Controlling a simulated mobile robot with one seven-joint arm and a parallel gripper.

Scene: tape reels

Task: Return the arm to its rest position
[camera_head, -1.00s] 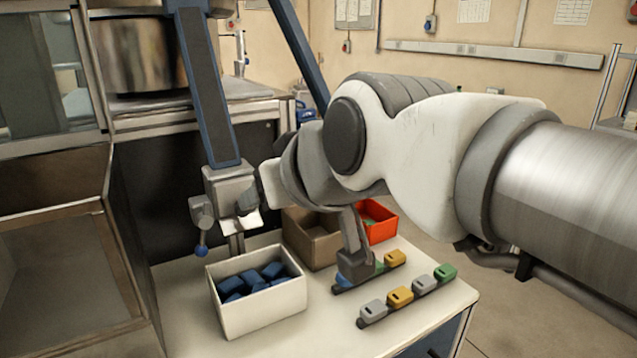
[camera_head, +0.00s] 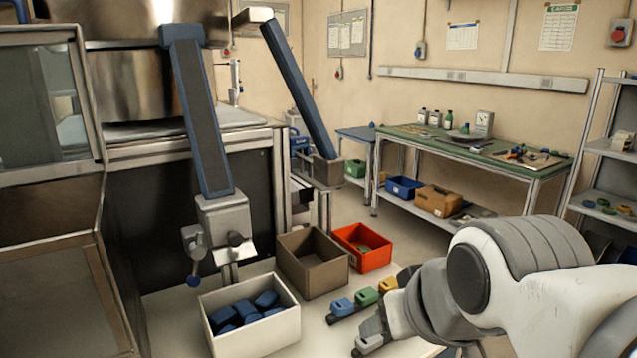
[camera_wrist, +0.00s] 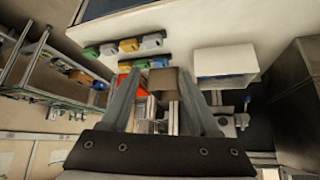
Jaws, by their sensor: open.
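My arm (camera_head: 520,280) is folded low at the right of the head view, over the front right part of the white table (camera_head: 318,330). My gripper (camera_wrist: 160,73) shows in the wrist view with its two fingers spread and nothing between them. In the head view its fingers are hidden or hard to make out behind the arm. A back rail carries a blue block (camera_head: 341,307), a green block (camera_head: 366,297) and a yellow block (camera_head: 388,285). A grey block (camera_head: 370,341) shows at the front rail's near end; the arm hides the rest of that rail.
A white bin (camera_head: 255,335) of blue blocks stands at the table's left. A brown box (camera_head: 313,270) and a red bin (camera_head: 362,255) stand behind. Sloped chutes (camera_head: 200,120) rise at the left. A green-topped bench (camera_head: 470,150) and shelving (camera_head: 600,150) lie further back.

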